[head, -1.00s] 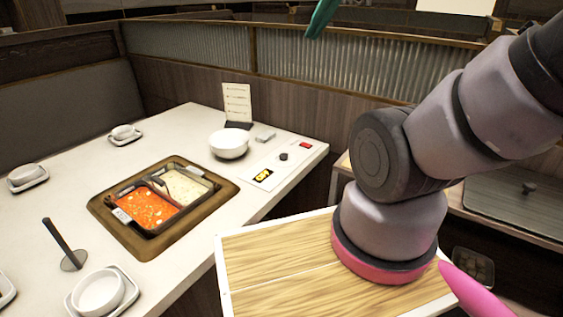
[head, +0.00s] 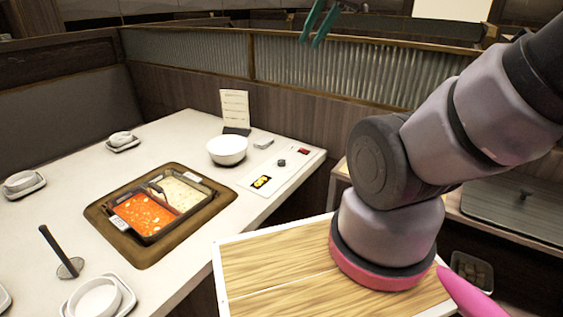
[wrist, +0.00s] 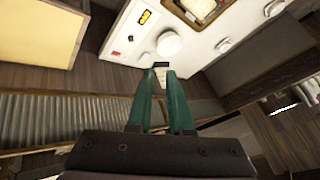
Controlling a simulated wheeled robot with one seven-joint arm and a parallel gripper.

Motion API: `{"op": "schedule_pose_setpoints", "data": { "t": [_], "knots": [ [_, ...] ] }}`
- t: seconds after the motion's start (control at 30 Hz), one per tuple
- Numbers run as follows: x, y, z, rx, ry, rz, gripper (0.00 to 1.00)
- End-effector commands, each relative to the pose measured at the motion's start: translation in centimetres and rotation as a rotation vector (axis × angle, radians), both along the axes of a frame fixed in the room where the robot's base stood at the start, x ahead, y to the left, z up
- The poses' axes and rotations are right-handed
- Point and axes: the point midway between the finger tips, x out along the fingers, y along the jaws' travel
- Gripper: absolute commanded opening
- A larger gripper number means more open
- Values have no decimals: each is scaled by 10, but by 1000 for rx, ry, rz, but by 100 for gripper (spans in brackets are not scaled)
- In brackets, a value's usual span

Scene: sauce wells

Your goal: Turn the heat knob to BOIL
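The heat knob (head: 281,162) is a small dark round knob on a white control panel (head: 284,172) at the table's right edge. A black display (head: 261,182) with yellow marks, too small to read, lies to its left. A red patch (head: 303,151) lies to its right. In the wrist view the knob (wrist: 131,38) is small, beyond the fingertips and to their upper left. My gripper (head: 314,40) has green fingers and hangs high above the table's far side, well away from the knob. The fingers (wrist: 160,75) are apart with nothing between them.
A white bowl (head: 227,150) and a standing card (head: 235,110) are near the panel. A two-part pot (head: 116,222) of red and pale broth sits in the table. A ribbed partition (head: 350,70) stands behind.

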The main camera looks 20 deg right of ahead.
Motion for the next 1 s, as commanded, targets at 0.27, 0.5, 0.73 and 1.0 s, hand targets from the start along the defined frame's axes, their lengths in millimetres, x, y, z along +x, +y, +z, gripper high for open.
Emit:
{"op": "schedule_pose_setpoints", "data": {
  "t": [0.27,0.5,0.73,1.0],
  "knots": [
    [57,-7,2,-127,42,140,76],
    [153,-18,-19,-316,104,400,76],
    [244,-30,-73,-465,162,673,76],
    [336,-45,-176,-598,222,1019,76]
  ]
}}
